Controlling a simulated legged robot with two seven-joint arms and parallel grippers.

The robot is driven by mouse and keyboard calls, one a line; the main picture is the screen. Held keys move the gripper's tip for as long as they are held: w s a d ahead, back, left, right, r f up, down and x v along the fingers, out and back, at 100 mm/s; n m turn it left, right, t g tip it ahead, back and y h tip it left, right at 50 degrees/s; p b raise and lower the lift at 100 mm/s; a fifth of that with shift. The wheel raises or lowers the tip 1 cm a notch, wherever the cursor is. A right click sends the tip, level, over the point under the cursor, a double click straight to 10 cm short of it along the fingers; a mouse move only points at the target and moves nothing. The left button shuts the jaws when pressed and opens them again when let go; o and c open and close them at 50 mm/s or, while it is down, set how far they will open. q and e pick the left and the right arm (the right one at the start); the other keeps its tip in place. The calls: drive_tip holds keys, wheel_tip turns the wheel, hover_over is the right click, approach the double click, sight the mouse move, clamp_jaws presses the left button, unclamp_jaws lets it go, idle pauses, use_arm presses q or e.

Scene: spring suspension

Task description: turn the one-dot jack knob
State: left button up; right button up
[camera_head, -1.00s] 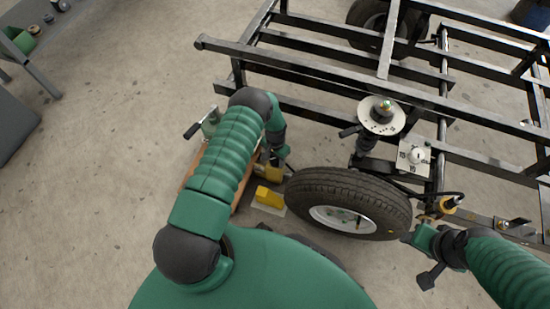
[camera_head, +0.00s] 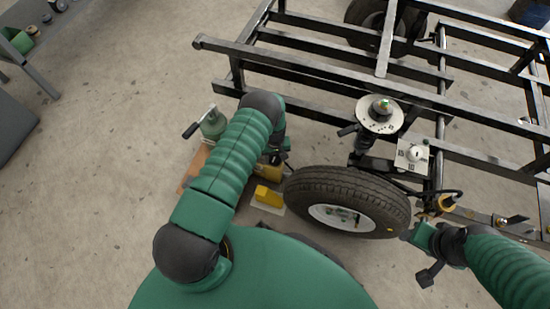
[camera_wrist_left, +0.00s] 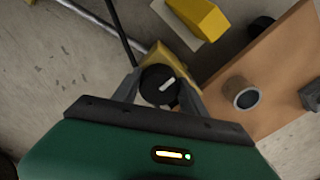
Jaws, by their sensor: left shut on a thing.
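A black round knob (camera_wrist_left: 155,88) with a white pointer line shows in the left wrist view, on top of a yellow body (camera_wrist_left: 172,60). My left gripper (camera_wrist_left: 160,92) is shut on this knob, with one grey finger on each side of it. I cannot make out any dots. In the head view my left arm hides the knob, and part of the yellow body (camera_head: 272,172) shows beside the arm. My right gripper (camera_head: 424,240) is at the lower right of the head view, near the tyre; its fingers are not clear.
A tyre (camera_head: 345,188) stands right of the yellow body, under a black frame (camera_head: 300,66). Floor at left is clear.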

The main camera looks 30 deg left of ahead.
use_arm(q)
drive_tip(key=shift+w+r+n, duration=0.1)
drive_tip(key=shift+w+n, duration=0.2)
drive_tip(key=shift+n, duration=0.2)
drive_tip(key=o, duration=1.2)
drive_tip(key=shift+c, duration=0.2)
drive_tip(key=shift+o, duration=1.1)
drive_tip(key=shift+s, duration=0.15)
wheel_tip(320, 180, up, 17)
drive_tip(key=p, duration=0.8)
drive_tip(key=shift+f, duration=0.2)
